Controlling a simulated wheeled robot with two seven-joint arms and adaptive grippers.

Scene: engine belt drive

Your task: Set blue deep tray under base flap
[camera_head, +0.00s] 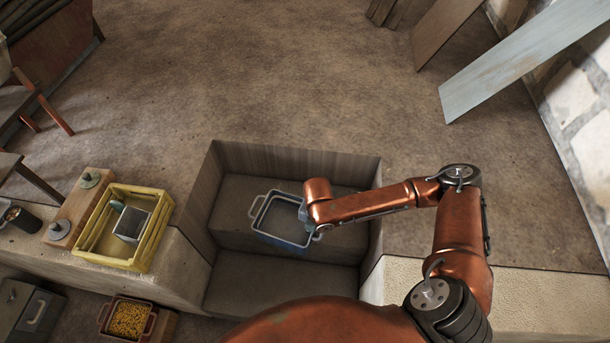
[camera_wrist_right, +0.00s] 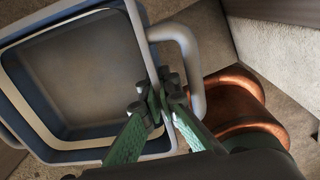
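The blue deep tray (camera_head: 278,241) is a rectangular open tray with blue sides, a pale rim and a loop handle at each end. It looks empty and is over the upper level of the stepped recess; I cannot tell whether it rests there. My right gripper (camera_head: 304,213) is at its right end. In the right wrist view, the green fingers of that gripper (camera_wrist_right: 160,98) close on the tray (camera_wrist_right: 80,75) at the wall beside its grey handle. No base flap can be made out. My left gripper is not in view.
The recess (camera_head: 228,157) has raised walls around the tray. Left of it, a yellow crate (camera_head: 150,258) holds a grey metal box, beside a wooden board (camera_head: 75,212) with round knobs. A small tray of yellow pieces (camera_head: 128,318) is lower left.

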